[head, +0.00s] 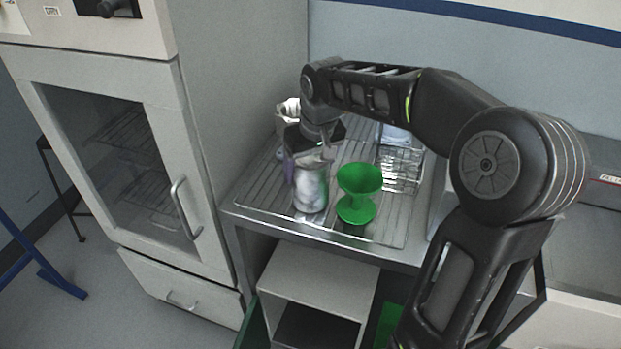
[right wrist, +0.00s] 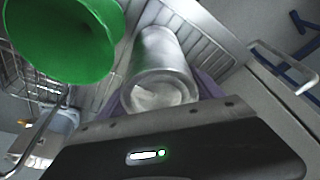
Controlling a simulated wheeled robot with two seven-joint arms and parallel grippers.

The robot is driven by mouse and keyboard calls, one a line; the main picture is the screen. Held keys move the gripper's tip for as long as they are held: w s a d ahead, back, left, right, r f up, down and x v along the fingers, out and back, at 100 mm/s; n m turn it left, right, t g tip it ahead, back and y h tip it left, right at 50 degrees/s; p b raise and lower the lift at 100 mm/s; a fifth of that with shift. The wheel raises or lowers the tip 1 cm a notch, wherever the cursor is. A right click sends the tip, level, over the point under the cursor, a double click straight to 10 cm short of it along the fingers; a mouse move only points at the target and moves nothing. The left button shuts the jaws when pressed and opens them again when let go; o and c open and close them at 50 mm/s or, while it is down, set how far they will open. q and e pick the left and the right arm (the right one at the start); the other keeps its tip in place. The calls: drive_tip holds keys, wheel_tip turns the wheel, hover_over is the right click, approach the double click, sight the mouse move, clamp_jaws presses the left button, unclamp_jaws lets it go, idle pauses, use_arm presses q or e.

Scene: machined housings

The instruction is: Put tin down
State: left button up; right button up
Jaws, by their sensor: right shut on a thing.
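The tin (head: 311,188) is a silver, open-topped cylinder standing roughly upright at the front of the ribbed metal drainer. My right gripper (head: 322,156) reaches down from above and is shut on the tin near its rim. In the right wrist view the tin (right wrist: 158,60) shows just beyond the dark gripper body, and the fingertips are hidden. I cannot tell whether the tin's base touches the surface. My left gripper is in neither view.
A green funnel-like cup (head: 359,190) stands close to the right of the tin. A wire basket (head: 400,168) is behind it. A purple item is partly hidden behind the tin. The drainer (head: 262,205) is bare at front left; a tall cabinet (head: 205,130) stands left.

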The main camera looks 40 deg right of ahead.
drive_tip(key=c, duration=1)
drive_tip(key=shift+c, duration=0.2)
drive_tip(key=shift+r, duration=0.15)
drive_tip(key=shift+w+r, duration=0.1)
drive_tip(key=shift+r, duration=0.65)
wheel_tip(320, 180, up, 16)
drive_tip(key=p, duration=0.3)
drive_tip(key=shift+r, duration=0.2)
